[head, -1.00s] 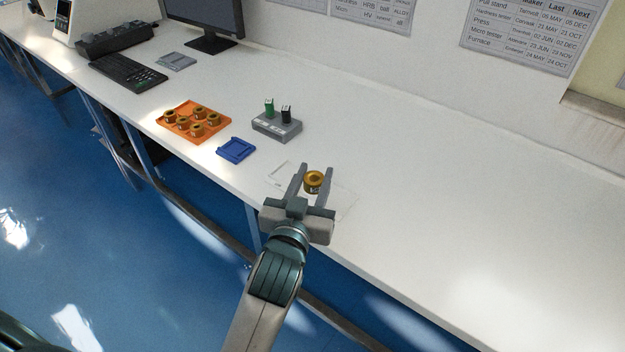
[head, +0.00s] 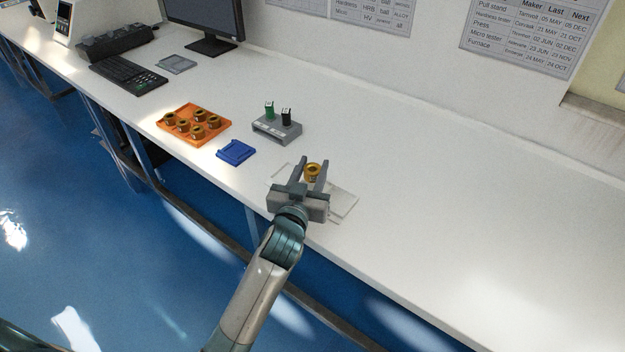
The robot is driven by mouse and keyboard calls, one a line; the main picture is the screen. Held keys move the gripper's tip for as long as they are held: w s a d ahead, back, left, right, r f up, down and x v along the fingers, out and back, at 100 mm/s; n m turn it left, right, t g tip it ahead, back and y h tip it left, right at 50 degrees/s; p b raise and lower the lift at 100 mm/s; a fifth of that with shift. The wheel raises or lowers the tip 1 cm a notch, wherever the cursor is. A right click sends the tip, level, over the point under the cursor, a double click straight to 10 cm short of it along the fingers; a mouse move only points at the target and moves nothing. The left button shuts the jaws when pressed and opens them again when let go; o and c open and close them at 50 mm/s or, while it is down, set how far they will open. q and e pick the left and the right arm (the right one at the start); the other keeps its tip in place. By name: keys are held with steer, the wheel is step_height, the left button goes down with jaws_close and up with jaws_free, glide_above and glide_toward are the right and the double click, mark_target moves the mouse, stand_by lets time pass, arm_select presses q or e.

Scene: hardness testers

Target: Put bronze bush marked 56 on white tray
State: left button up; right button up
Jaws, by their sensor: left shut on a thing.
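A bronze bush (head: 313,170) sits between the fingertips of my left gripper (head: 312,165), which is shut on it. I cannot read a number on it. A thin white tray (head: 346,205) lies on the bench below my left gripper. The gripper and arm cover its middle, and its right end shows. I cannot tell how high the bush is above the tray. Several more bronze bushes stand in an orange tray (head: 190,140) further left; their marks are too small to read. My right gripper is not in view.
A blue tray (head: 236,152) lies between the orange tray and my gripper. A grey block (head: 277,128) with a green and a black upright piece stands behind. A keyboard (head: 128,76) and monitor (head: 204,18) are further left. The bench (head: 470,215) is clear on the right.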

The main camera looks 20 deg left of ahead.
mark_target(312, 181)
arm_select(q)
steer(key=shift+f, duration=1.95)
steer(key=shift+f, duration=0.2)
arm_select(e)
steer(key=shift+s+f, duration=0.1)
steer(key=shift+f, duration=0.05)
arm_select(q)
steer(key=o, duration=1.3)
steer(key=shift+c, duration=0.2)
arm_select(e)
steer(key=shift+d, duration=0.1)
arm_select(q)
steer(key=shift+r, duration=0.15)
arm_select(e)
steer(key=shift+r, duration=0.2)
arm_select(q)
steer(key=s, duration=0.7)
steer(key=s+b, duration=0.1)
steer(key=s, duration=0.2)
steer(key=shift+s+d+r, duration=0.2)
steer(key=shift+s+d, duration=0.05)
steer(key=shift+s+r, duration=0.15)
steer(key=shift+s, duration=0.65)
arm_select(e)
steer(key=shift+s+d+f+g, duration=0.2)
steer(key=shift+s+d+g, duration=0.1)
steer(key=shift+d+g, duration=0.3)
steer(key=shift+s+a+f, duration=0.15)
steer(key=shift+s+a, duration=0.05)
